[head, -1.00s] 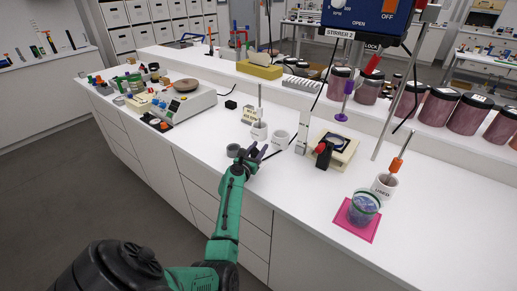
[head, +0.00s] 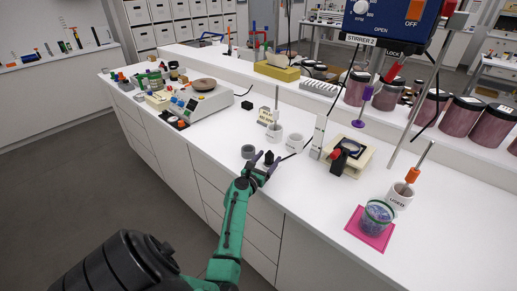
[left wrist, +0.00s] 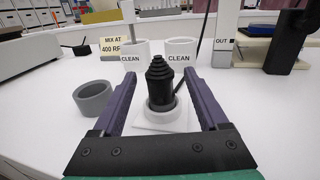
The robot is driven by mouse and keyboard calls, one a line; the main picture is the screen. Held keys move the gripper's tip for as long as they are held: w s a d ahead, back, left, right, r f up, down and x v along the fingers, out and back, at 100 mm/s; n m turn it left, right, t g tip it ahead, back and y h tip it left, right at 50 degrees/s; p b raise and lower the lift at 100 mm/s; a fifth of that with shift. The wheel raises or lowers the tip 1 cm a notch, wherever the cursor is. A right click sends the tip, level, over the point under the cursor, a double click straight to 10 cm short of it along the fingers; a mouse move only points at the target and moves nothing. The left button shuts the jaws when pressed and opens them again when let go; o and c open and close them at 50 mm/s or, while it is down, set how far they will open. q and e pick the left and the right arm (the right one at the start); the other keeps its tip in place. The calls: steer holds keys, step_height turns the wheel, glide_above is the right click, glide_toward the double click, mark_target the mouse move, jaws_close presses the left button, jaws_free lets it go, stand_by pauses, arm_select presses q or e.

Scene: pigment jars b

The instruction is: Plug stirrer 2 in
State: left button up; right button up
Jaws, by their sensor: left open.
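Stirrer 2 (head: 395,22) is a blue unit with an orange OFF switch and a STIRRER 2 label, at the top right of the head view. A black plug-like piece with a stepped, ribbed top (left wrist: 160,82) stands upright in a white ring on a square white base (left wrist: 160,122). My left gripper (left wrist: 158,100) is open, with its two purple fingers on either side of this piece and gaps showing between. In the head view the left gripper (head: 268,165) is low over the counter beside a grey ring-shaped cup (head: 248,152). My right gripper is not in view.
Two white CLEAN cups (left wrist: 181,50) stand just behind the black piece, near a MIX AT 400 sign (left wrist: 112,45). A white OUT post (head: 318,138), a cream device (head: 350,158) and a USED cup (head: 399,196) stand to the right. A black cord runs near the cups.

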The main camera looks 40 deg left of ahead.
arm_select(q)
steer(key=v, duration=1)
steer(key=shift+p, duration=0.35)
